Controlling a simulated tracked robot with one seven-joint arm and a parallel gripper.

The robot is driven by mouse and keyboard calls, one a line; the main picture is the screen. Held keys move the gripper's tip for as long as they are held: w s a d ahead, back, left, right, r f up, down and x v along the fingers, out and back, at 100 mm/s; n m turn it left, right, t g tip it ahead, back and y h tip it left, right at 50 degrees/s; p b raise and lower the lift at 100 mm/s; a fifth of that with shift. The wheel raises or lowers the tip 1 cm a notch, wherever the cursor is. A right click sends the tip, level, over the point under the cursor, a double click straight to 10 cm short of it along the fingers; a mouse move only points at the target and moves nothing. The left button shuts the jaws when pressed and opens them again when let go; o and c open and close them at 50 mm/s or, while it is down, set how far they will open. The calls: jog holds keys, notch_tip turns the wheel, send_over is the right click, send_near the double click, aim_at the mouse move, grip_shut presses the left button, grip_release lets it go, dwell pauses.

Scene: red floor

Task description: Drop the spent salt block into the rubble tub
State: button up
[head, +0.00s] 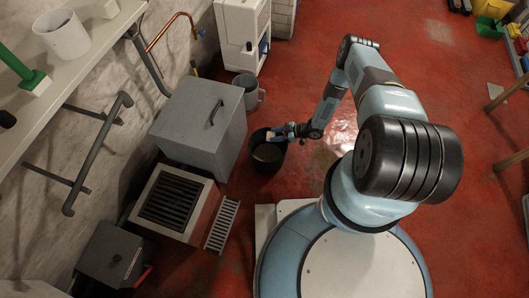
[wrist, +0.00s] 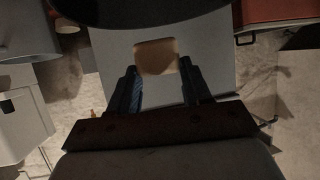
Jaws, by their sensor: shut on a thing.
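A small tan block, the salt block (wrist: 157,57), sits between the two dark fingers of my gripper (wrist: 158,72) in the wrist view. The fingers are shut on it. In the head view my gripper (head: 284,132) reaches left over a round black tub (head: 267,157), which looks like the rubble tub. The block shows there as a small pale spot (head: 271,135) above the tub's rim. A dark curved shape fills the top of the wrist view and may be the tub. The tub's inside is too dark to tell what it holds.
A large grey lidded box (head: 200,118) stands just left of the tub. A grate unit (head: 172,198) is in front of it. A grey bucket (head: 247,92) and a white cabinet (head: 242,30) stand behind. Red floor (head: 310,60) is open behind the arm.

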jog(key=shift+f, duration=0.15)
jog(key=o, duration=1.2)
jog(key=v, duration=1.3)
jog(key=shift+d, duration=0.4)
